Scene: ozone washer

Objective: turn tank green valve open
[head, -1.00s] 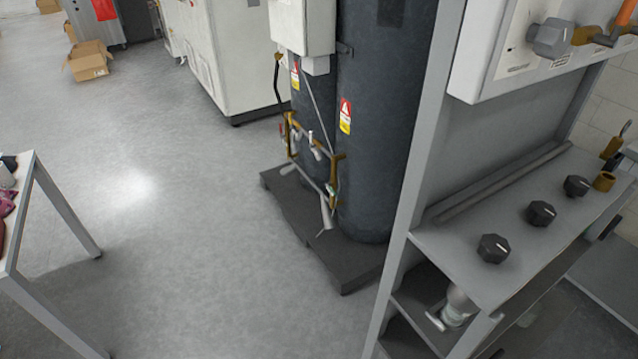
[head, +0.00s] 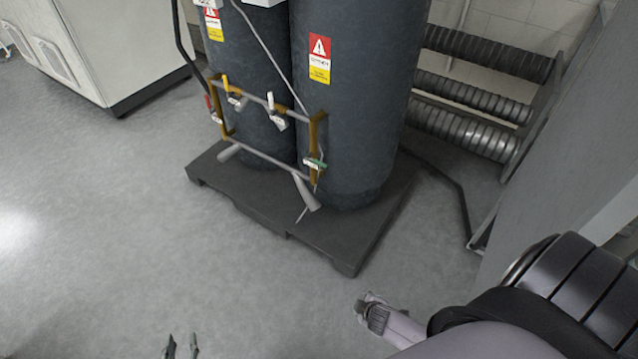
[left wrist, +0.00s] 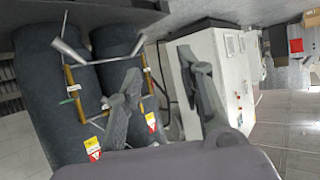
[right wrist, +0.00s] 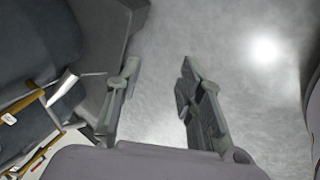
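The green valve (head: 315,163) is a small green handle low on the brass and grey pipe frame in front of the right dark tank (head: 350,110). It also shows in the left wrist view (left wrist: 67,101), where the tanks appear upside down. My left gripper (head: 181,346) shows only its fingertips at the bottom edge of the head view, apart from the valve. Its fingers are spread and empty in the left wrist view (left wrist: 160,65). My right gripper (head: 372,308) is at lower right, seen edge-on. The right wrist view (right wrist: 160,65) shows it open and empty over floor.
The tanks stand on a dark pallet (head: 255,207). White-handled valves (head: 277,118) and a red one (head: 209,103) share the pipe frame. Ribbed hoses (head: 465,95) and a grey panel (head: 560,150) are to the right. The floor (head: 130,210) in front is clear.

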